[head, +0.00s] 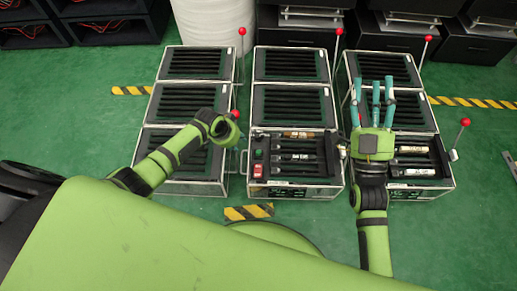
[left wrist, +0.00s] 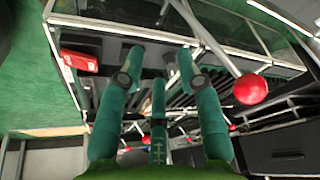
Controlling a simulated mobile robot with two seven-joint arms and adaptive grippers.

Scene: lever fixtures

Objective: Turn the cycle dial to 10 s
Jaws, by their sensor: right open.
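I cannot make out the cycle dial for certain in either view. The front middle fixture (head: 291,185) has a control strip on its left with a green button (head: 258,155) and a red switch (head: 257,171). The red switch also shows at the upper left of the left wrist view (left wrist: 78,61). My right gripper (head: 375,95) is open and empty above the right column of fixtures.
Several fixtures stand in three columns, with red-knobbed levers at their right sides. One red knob (head: 234,114) is close beside my left gripper. Another red knob (left wrist: 250,90) shows large in the left wrist view. Green floor (head: 100,140) is clear at the left.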

